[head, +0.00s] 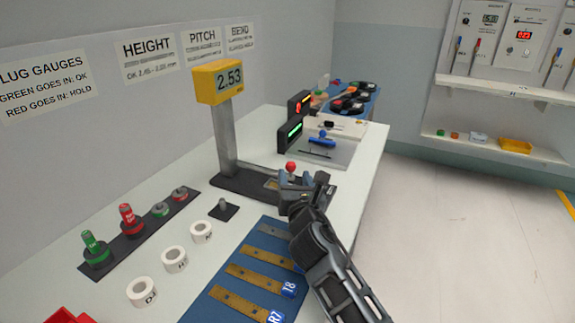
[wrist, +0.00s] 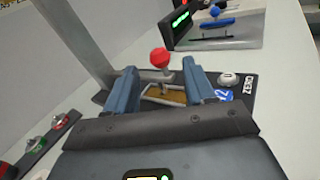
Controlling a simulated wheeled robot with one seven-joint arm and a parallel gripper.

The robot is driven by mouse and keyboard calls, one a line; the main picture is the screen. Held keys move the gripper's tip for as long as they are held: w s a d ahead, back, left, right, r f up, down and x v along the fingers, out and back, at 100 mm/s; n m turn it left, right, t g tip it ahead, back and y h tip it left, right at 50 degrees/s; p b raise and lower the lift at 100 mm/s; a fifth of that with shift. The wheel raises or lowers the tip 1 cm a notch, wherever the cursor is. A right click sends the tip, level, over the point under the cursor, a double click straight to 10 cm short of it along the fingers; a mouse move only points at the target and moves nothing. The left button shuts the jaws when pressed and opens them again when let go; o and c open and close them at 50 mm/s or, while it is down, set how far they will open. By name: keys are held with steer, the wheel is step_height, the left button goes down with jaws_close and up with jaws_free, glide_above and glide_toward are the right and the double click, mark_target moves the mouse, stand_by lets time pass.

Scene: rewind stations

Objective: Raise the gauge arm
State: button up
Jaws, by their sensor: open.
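The height gauge stands on the bench with a yellow display (head: 219,82) reading 2.53 on a grey column (head: 223,135) over a dark base (head: 232,185). A red ball knob (head: 291,166) on a short stem shows at the base; it also shows in the wrist view (wrist: 160,57). A brass-coloured piece in a pale frame (wrist: 163,97) lies below it. My gripper (head: 303,180) is open at the base. In the wrist view its two blue fingers (wrist: 163,82) stand left and right of the stem, apart from it, with the knob showing between and beyond their tips.
A blue mat (head: 225,285) with several brass strips lies in front of the gauge. White rings (head: 174,259) and a rack of red and green plug gauges (head: 128,235) are at left. A device with a green display (head: 291,132) and a grey plate (head: 325,152) stand behind.

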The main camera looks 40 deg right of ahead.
mark_target(292, 170)
steer(key=x, duration=0.5)
steer(key=shift+w+d, duration=0.25)
steer(key=shift+w, duration=0.05)
steer(key=shift+c, duration=0.2)
jaws_close()
